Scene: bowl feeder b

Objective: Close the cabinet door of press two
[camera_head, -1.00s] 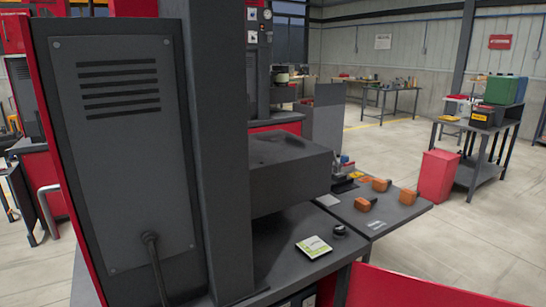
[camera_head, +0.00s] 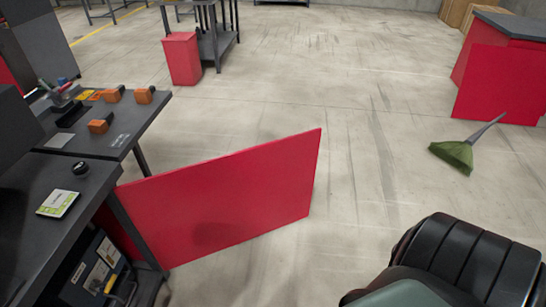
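A red cabinet door (camera_head: 225,195) stands wide open below the dark press worktop (camera_head: 35,225). Its left edge is at the cabinet front and it reaches out over the floor to the right. Inside the open cabinet, at the lower left, are a dark case with labels and a yellow handle (camera_head: 112,283). A black and grey-green rounded part of my own body fills the lower right corner, apart from the door. Neither gripper shows.
A side table (camera_head: 120,130) with orange blocks (camera_head: 99,126) adjoins the worktop. A red bin (camera_head: 182,60) stands behind the door. A green dustpan-like tool (camera_head: 455,154) lies on the floor at right, near a red cabinet (camera_head: 500,85).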

